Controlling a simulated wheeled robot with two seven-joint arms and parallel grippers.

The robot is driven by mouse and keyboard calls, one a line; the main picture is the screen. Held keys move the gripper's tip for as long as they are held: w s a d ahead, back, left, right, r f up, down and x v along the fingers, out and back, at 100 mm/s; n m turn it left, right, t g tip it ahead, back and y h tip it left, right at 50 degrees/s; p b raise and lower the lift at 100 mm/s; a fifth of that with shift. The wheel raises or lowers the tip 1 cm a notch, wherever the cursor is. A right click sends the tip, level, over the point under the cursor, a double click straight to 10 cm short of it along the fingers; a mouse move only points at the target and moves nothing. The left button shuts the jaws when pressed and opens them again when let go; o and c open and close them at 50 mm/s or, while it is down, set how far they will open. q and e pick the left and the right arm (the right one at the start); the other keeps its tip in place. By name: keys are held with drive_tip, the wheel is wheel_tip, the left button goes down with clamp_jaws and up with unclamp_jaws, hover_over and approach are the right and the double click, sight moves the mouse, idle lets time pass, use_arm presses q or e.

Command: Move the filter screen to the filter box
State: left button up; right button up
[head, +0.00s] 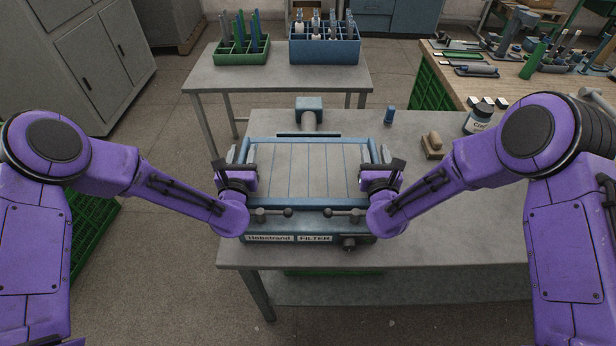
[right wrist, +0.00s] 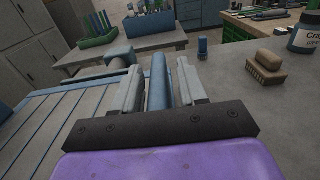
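The filter screen (head: 305,170), a pale grey ribbed panel in a blue frame, lies flat between my two grippers in the head view; its ribbed surface also shows in the right wrist view (right wrist: 48,125). The blue filter box (head: 330,226), labelled FILTER, is at the screen's near edge. I cannot tell whether the screen is seated in it. My right gripper (right wrist: 160,85) is open, its fingers on either side of a blue side bar (right wrist: 158,78) with narrow gaps. My left gripper (head: 241,156) is at the screen's left edge, fingers apart; its contact is partly hidden.
A brush (head: 432,145), a small blue bottle (head: 389,115) and a labelled jar (head: 479,118) stand right of the screen on the grey table (head: 450,220). A blue-grey fitting (head: 309,108) is behind it. A second table (head: 275,77) with racks stands farther back.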

use_arm(q)
drive_tip(key=shift+s+r, duration=0.1)
drive_tip(key=shift+r, duration=0.05)
use_arm(e)
drive_tip(key=shift+s+a+r, duration=0.1)
drive_tip(key=shift+r, duration=0.1)
use_arm(q)
drive_tip(key=s, duration=1.1)
drive_tip(key=shift+s, duration=0.5)
use_arm(e)
drive_tip(key=shift+s, duration=0.15)
drive_tip(key=s, duration=1.1)
drive_tip(key=shift+s, duration=0.35)
